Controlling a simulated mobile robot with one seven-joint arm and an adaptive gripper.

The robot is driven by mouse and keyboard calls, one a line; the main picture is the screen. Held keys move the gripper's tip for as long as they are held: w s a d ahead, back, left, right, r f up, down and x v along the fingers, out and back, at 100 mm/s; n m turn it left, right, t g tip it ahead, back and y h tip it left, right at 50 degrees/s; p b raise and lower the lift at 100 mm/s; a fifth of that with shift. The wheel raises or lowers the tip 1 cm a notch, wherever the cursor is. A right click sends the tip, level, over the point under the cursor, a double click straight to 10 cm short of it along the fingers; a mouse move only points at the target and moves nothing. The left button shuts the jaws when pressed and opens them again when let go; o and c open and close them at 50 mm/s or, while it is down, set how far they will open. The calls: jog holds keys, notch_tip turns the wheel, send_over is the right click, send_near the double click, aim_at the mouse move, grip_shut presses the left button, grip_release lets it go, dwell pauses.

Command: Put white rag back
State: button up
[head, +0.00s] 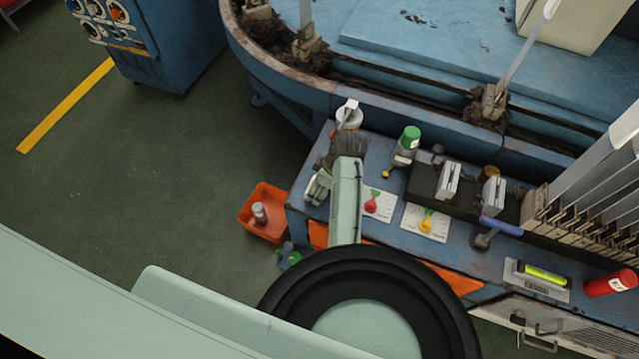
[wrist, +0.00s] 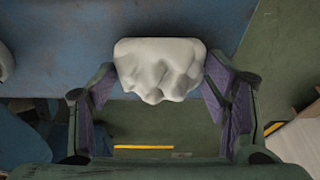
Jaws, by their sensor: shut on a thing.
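The white rag (wrist: 160,68) is a crumpled, pale, lumpy cloth in the wrist view. It sits between the two purple-padded fingers of my gripper (wrist: 162,76), which is shut on it. Its lower folds hang into the gap between the fingers.
An orange bin (head: 246,217) holding a grey cylinder stands left of the bench. A green-capped bottle (head: 410,140), red (head: 378,203) and yellow (head: 427,222) items on white cards, and a black block stand to the right.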

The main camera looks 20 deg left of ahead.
jog(key=o, duration=1.1)
jog(key=p+v, duration=0.3)
jog(key=v, duration=0.9)
jog(key=shift+p, duration=0.35)
jog(key=shift+r, duration=0.1)
